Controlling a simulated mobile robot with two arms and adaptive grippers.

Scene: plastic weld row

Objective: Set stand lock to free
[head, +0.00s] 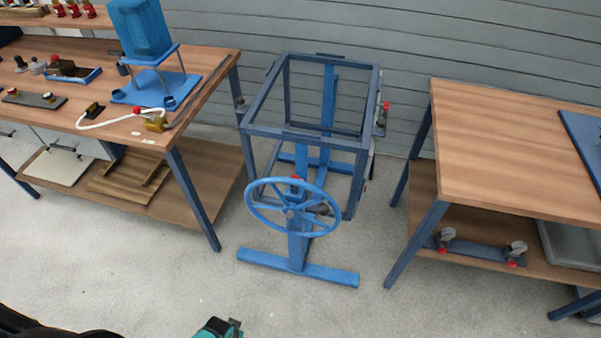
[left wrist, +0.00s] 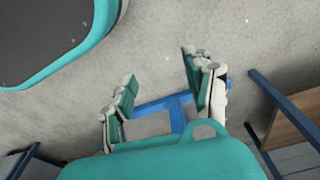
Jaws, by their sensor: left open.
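The blue stand (head: 297,240) is a frame on a T-shaped foot, with a blue handwheel (head: 292,207) on its front. A red knob (head: 385,105) sits on a small fitting at the frame's upper right side. Another small red piece (head: 295,178) shows at the top of the handwheel. I cannot tell which is the lock or how it is set. My left gripper (left wrist: 159,66) is open and empty over the floor; blue bars of the stand (left wrist: 178,113) show beyond its fingers. Only a teal piece of it shows at the bottom of the head view. My right gripper is out of view.
A wooden workbench (head: 212,85) with a blue fixture (head: 141,32) and a white cable stands on the left. Another wooden table (head: 500,150) stands on the right, with castors on its lower shelf. The grey floor (head: 150,260) in front is clear.

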